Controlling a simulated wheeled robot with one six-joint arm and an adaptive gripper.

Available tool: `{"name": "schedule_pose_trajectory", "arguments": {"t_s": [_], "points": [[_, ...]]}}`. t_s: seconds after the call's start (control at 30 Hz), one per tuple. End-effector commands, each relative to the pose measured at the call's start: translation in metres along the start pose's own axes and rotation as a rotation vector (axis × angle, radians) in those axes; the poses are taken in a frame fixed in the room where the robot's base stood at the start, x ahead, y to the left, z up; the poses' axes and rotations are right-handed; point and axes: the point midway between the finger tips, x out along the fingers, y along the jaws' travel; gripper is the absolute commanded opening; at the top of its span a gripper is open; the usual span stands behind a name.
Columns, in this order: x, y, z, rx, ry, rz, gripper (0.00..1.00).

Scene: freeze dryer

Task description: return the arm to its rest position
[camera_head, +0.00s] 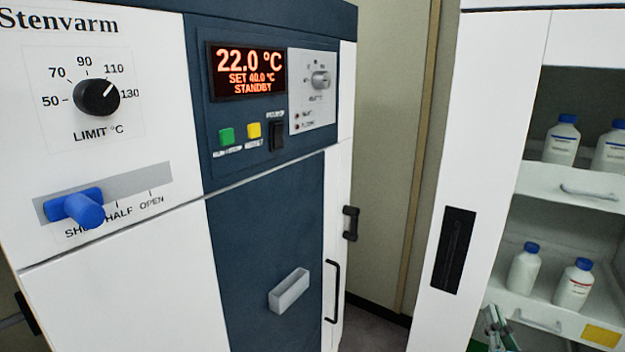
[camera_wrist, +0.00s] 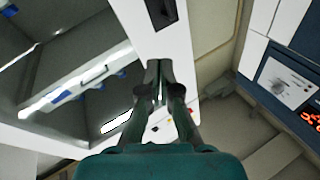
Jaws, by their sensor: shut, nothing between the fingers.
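My gripper (camera_wrist: 158,72) is dark green in the wrist view, with its two fingers together and nothing between them. Its fingers point toward the white side wall of an open cabinet (camera_wrist: 150,45). In the head view, my gripper (camera_head: 497,328) shows only in part at the bottom edge, in front of the cabinet's lower shelf. Most of my arm is out of view.
The open cabinet (camera_head: 490,130) at right holds several white bottles with blue caps. The freeze dryer (camera_head: 110,245) at left has a blue lever (camera_head: 77,206) at SHUT and a display (camera_head: 247,70) reading 22.0 °C, STANDBY. A narrow gap of floor (camera_head: 372,328) lies between them.

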Motion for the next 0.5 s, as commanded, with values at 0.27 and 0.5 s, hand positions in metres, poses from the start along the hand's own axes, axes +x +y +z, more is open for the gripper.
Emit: {"name": "schedule_pose_trajectory", "arguments": {"t_s": [0.27, 0.5], "points": [[-0.085, -0.009, 0.077, -0.018, -0.101, 0.012, 0.00], [-0.164, -0.018, 0.121, -0.048, -0.181, 0.010, 0.00]]}}
